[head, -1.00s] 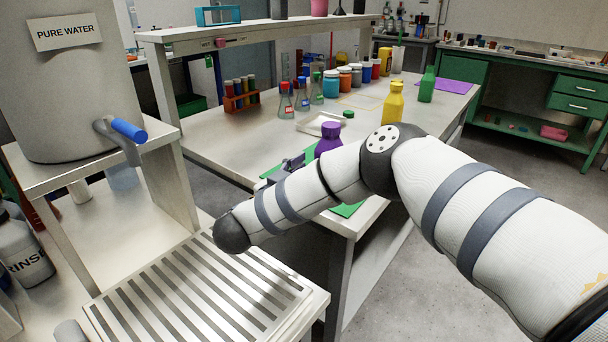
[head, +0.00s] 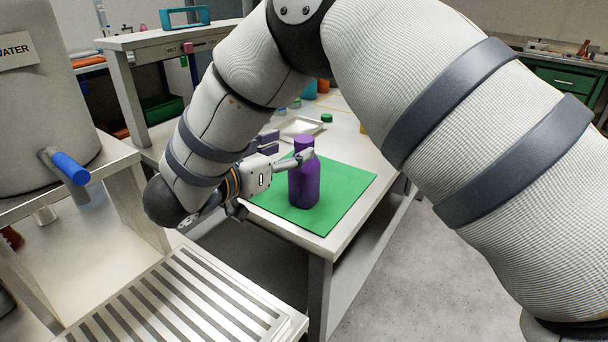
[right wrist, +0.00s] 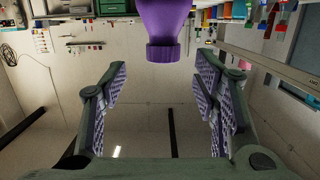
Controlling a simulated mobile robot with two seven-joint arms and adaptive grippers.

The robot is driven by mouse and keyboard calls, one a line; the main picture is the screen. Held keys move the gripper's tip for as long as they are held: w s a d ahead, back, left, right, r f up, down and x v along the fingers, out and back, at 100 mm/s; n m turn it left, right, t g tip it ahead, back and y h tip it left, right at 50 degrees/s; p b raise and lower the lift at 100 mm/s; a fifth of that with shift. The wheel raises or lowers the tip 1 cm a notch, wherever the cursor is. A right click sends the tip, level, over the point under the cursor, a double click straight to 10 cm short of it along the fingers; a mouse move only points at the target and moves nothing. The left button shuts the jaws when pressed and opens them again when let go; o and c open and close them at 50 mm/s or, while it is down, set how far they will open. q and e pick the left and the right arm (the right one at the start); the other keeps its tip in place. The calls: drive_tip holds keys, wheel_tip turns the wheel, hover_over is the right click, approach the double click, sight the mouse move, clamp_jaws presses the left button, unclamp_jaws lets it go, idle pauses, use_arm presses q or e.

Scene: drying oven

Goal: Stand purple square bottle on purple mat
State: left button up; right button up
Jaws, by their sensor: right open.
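The purple square bottle (head: 304,180) stands upright on a green mat (head: 345,190) near the table's front corner. It also shows in the right wrist view, where its cap end (right wrist: 165,50) lies at the top, between and beyond the fingertips. My right gripper (head: 285,150) is open at the bottle's upper part, with one finger crossing in front of its neck in the head view. The right wrist view shows the fingers (right wrist: 162,78) spread wide with nothing clamped. The purple mat is out of sight now. My left gripper is not in view.
A white tray (head: 300,127) and a green cap (head: 327,118) lie behind the bottle. A water tank with a blue tap (head: 70,168) stands left, above a slatted drainer (head: 180,300). My right arm hides much of the table's far side.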

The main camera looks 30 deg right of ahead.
sight(301, 141)
drive_tip(key=x, duration=0.6)
drive_tip(key=shift+w+d+r, duration=0.15)
drive_tip(key=shift+w+d, duration=0.1)
drive_tip(key=shift+w, duration=0.05)
drive_tip(key=shift+a, duration=0.1)
clamp_jaws()
